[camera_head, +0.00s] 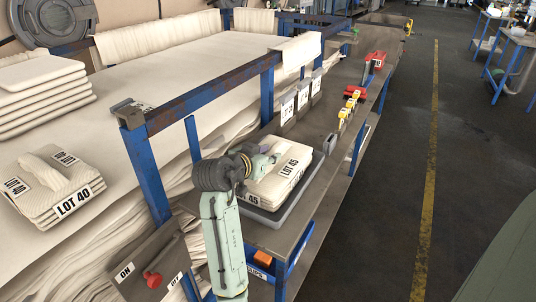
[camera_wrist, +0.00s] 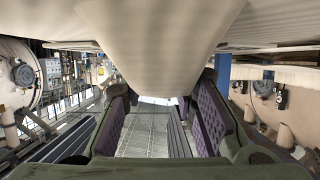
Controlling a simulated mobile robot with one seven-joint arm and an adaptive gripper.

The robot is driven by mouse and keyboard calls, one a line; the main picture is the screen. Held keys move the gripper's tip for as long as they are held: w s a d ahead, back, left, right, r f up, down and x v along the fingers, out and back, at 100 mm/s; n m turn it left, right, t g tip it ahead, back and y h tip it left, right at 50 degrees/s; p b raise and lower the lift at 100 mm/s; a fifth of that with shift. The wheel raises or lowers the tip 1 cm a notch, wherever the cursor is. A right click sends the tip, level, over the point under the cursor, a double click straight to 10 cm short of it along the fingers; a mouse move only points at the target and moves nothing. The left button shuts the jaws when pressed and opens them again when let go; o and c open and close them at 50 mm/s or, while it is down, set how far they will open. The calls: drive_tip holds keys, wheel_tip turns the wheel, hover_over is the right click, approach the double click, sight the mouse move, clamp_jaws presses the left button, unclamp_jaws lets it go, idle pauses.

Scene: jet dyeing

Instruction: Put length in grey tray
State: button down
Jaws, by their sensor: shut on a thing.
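A folded cream length (camera_head: 285,178) with LOT 45 labels is at the grey tray (camera_head: 314,172) on the bench. It appears to lie within the tray's rim; I cannot tell whether it rests fully on the tray floor. My gripper (camera_head: 266,161) is at the length's upper left side, shut on its cloth. In the wrist view, cream cloth (camera_wrist: 160,35) fills the upper middle, above and between the purple-padded fingers of my gripper (camera_wrist: 160,108). Another folded length (camera_head: 50,185), labelled LOT 40, lies on the cream cloth at the left.
A blue frame rail (camera_head: 240,82) with an upright post runs beside the tray. Label holders (camera_head: 302,100), yellow clips (camera_head: 349,104) and a red tool (camera_head: 374,62) stand farther along the bench. A red knob (camera_head: 153,279) is on the ON/OFF panel. The aisle right is clear.

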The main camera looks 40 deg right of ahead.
drive_tip(key=shift+f, duration=0.15)
drive_tip(key=c, duration=1.3)
unclamp_jaws()
drive_tip(key=shift+r, duration=0.2)
drive_tip(key=shift+s+a, duration=0.1)
drive_tip(key=shift+a, duration=0.25)
drive_tip(key=b+v, duration=0.2)
drive_tip(key=v, duration=0.9)
drive_tip(key=shift+s+a+r, duration=0.1)
drive_tip(key=shift+s, duration=0.05)
